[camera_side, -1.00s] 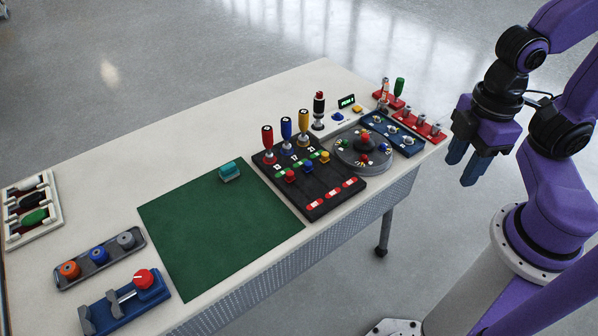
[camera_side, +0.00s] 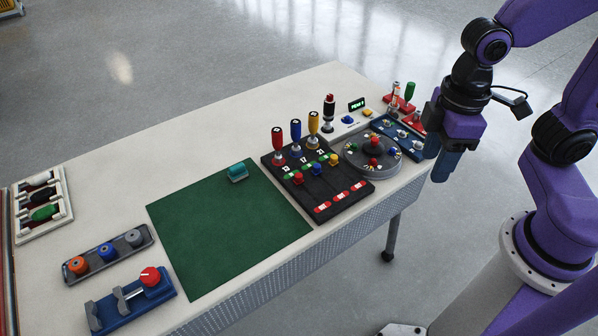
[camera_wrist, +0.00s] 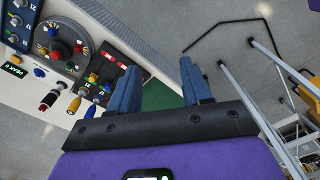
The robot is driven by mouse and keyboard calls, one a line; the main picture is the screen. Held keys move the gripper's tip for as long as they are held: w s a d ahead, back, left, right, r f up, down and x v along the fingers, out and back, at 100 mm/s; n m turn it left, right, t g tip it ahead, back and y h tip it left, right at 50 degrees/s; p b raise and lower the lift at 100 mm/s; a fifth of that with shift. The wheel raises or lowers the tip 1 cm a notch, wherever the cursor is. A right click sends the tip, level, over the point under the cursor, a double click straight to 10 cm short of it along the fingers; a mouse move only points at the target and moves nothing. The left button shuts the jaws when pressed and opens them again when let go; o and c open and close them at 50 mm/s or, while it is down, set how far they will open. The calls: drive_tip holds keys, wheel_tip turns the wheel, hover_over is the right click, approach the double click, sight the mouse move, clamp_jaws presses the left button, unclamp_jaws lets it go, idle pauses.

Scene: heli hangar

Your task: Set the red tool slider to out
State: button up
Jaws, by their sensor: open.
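The black tool panel (camera_side: 330,192) lies near the front edge of the table. A red-handled tool (camera_side: 278,140), a blue one and a yellow one stand upright along its back. The red slider knob (camera_side: 298,178) is the leftmost of three knobs, close to the green marks at the tool side and away from the red-and-white marks (camera_side: 322,208) at the front. My gripper (camera_side: 441,170) is open and empty, right of the panel by the table's right end. In the wrist view my gripper (camera_wrist: 160,76) partly covers the panel (camera_wrist: 128,68).
A round dial plate (camera_side: 368,160) and a blue switch panel (camera_side: 398,138) stand between my gripper and the tool panel. A green mat (camera_side: 225,225) lies left of the panel with a teal block (camera_side: 238,172) on it. A ladder (camera_wrist: 275,100) stands on the floor.

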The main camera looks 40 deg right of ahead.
drive_tip(key=w+a+f+m, duration=0.1)
drive_tip(key=w+a+m, duration=0.2)
drive_tip(key=w, duration=0.5)
drive_tip(key=w+a+f+m, duration=0.15)
drive_tip(key=w+a, duration=0.25)
drive_tip(key=w, duration=0.5)
drive_tip(key=m, duration=0.5)
approach(299, 176)
drive_tip(key=shift+n, duration=0.25)
wheel_tip(299, 176, down, 9)
drive_tip(key=shift+w+r, duration=0.2)
drive_tip(key=shift+a, duration=0.1)
clamp_jaws()
